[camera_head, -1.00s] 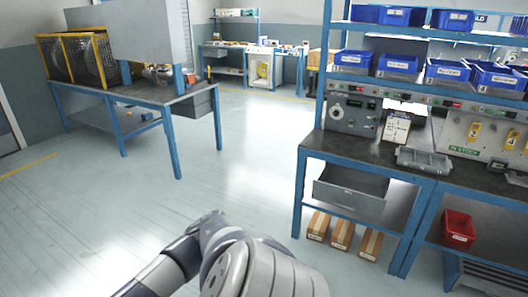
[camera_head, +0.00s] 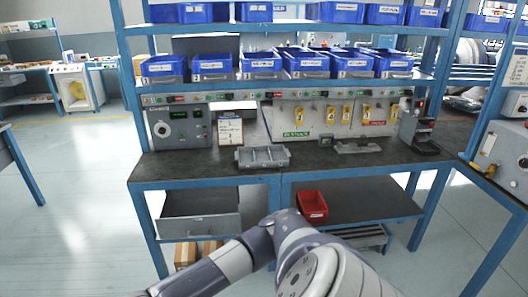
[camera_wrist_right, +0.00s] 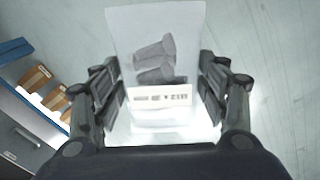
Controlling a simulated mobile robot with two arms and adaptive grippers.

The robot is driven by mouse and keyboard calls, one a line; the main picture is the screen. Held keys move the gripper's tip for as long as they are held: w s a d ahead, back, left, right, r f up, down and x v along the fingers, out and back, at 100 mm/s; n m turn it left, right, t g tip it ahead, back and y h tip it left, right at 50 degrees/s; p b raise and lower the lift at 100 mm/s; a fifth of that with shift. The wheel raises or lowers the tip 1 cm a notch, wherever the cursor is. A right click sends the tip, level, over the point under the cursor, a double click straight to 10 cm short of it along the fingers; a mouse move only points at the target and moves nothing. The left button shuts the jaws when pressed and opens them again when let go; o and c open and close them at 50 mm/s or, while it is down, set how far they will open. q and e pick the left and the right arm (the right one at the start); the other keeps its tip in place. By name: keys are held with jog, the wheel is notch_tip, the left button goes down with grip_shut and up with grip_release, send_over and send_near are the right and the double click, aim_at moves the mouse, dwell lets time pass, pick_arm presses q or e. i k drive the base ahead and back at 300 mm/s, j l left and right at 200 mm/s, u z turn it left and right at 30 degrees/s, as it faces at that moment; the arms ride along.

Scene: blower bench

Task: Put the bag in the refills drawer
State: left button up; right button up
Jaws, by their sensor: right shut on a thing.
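The bag (camera_wrist_right: 155,60) is a clear pouch with dark parts inside and a white printed label. It is between the fingers of my right gripper (camera_wrist_right: 163,95) in the right wrist view, which is shut on it, over pale floor. A grey drawer (camera_head: 200,228) under the left part of the bench stands pulled out in the head view; no readable label shows on it. What looks like its front with a handle shows at the lower left of the right wrist view (camera_wrist_right: 22,138). In the head view my right arm hides its own gripper and the bag. My left gripper is not in view.
The bench top (camera_head: 210,165) holds a grey tray (camera_head: 262,156). Blue bins (camera_head: 213,67) line the shelves above. A red bin (camera_head: 312,206) stands on the lower shelf, right of the drawer. Cardboard boxes (camera_head: 186,254) stand below the drawer. Floor at left is clear.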

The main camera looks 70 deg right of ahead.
aim_at(216, 213)
jog(key=i+l+z, duration=0.3)
jog(key=l, duration=0.25)
jog(key=i+l+z, duration=0.3)
jog(key=l, duration=0.2)
jog(key=i+l+z, duration=0.3)
jog(key=l, duration=0.15)
jog(key=i+l, duration=0.1)
jog(key=i, duration=0.25)
jog(key=i+l, duration=0.15)
jog(key=i, duration=0.2)
